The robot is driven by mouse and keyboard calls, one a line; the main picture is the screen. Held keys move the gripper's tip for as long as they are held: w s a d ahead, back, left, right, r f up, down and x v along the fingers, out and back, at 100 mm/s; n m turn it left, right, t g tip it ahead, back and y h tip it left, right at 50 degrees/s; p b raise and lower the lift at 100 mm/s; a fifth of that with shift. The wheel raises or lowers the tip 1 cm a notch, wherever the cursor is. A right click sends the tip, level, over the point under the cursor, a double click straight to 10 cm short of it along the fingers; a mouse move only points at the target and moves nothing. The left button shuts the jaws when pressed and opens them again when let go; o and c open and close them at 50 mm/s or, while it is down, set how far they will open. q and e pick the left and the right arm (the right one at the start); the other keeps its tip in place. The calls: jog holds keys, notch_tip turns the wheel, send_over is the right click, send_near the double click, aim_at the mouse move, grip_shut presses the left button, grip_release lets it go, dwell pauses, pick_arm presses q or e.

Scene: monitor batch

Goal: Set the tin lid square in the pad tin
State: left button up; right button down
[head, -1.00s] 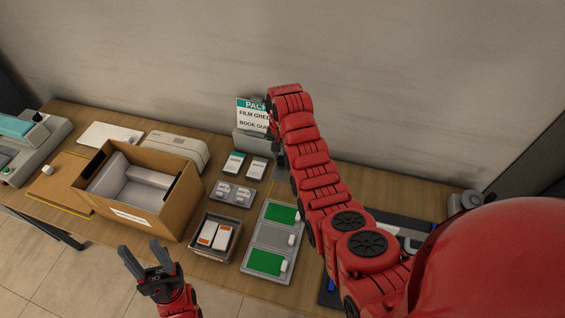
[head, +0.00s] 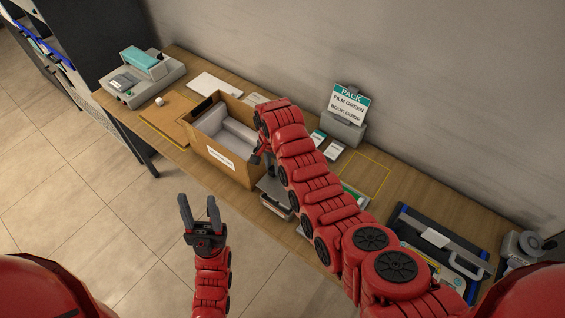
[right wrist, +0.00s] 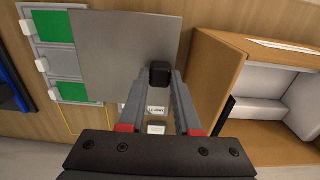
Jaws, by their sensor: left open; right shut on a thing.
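The tin lid (right wrist: 110,50) is a flat grey plate with a black knob (right wrist: 160,75). My right gripper (right wrist: 161,82) is shut on the knob. In the head view my right gripper (head: 268,168) is largely hidden behind my arm, and the lid (head: 270,187) shows as a grey patch below it. The pad tin (head: 276,209) lies under or close to the lid in that view, mostly covered; its contents are hidden. I cannot tell whether lid and tin touch. My left gripper (head: 200,213) is open and empty, in front of the table.
A cardboard box (head: 232,168) stands left of the tin. In the right wrist view, a tray with green pads (right wrist: 70,92) lies left of the lid. An empty yellow outline (head: 365,170) is right of my arm. A pack sign (head: 348,105) stands at the back.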

aim_at(274, 178)
jog(key=shift+w+f, duration=0.1)
jog(key=shift+w, duration=0.05)
jog(key=shift+f+b, duration=0.15)
jog(key=shift+b, duration=0.4)
jog(key=shift+f+b, duration=2.15)
jog(key=shift+f, duration=0.6)
jog(key=shift+f+b, duration=0.65)
jog(key=shift+f, duration=0.15)
jog(key=c, duration=0.5)
grip_release()
jog(key=shift+r, duration=0.15)
